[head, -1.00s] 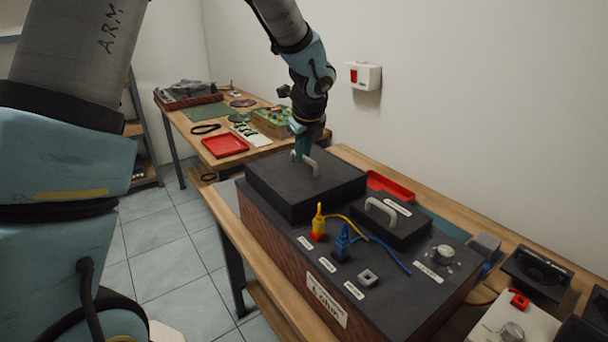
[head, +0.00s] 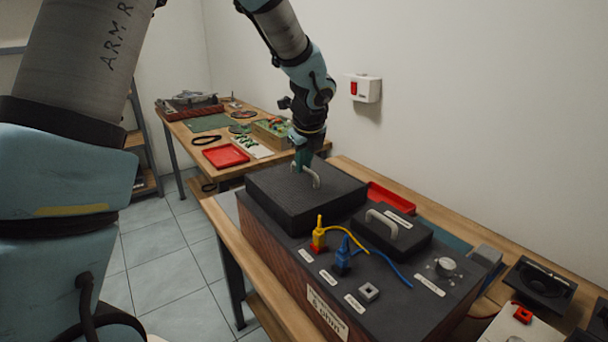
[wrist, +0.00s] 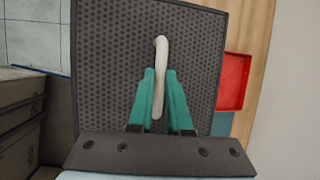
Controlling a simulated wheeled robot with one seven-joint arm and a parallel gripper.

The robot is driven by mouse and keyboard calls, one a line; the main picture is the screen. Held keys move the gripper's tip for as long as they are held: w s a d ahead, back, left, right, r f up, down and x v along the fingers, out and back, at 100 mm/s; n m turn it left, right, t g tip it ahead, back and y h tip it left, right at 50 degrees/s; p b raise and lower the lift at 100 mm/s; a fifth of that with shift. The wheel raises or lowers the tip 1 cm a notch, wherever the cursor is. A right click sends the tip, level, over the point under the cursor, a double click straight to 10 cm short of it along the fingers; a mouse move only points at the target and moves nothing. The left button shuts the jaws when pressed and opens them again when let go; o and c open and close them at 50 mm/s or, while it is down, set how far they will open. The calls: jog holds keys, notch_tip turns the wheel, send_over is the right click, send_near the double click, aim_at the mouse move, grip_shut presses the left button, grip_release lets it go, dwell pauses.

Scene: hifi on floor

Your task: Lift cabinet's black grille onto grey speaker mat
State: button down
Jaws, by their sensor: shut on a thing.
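The black grille (head: 283,205) is a thick square dark panel with a pale arched handle (head: 307,174). It sits at the far end of the top of the wooden cabinet (head: 279,258). My gripper (head: 303,160) comes down from above onto that handle. In the wrist view, the green fingers of my gripper (wrist: 160,100) are shut on the handle, one on each side, and the perforated face of the grille (wrist: 110,60) fills the middle. Whether the grille touches the cabinet beneath is hard to tell. I cannot surely identify the grey speaker mat.
A smaller black lid (head: 391,232) with a handle sits beside the grille. Yellow (head: 318,234) and blue (head: 342,257) plugs with cables stand in front. A red tray (head: 390,198) lies behind the cabinet. Speakers (head: 538,279) stand at right. A second table (head: 180,118) holds several items.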

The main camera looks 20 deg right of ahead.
notch_tip(320, 180, up, 11)
jog(key=shift+f, duration=0.2)
dwell(0.4)
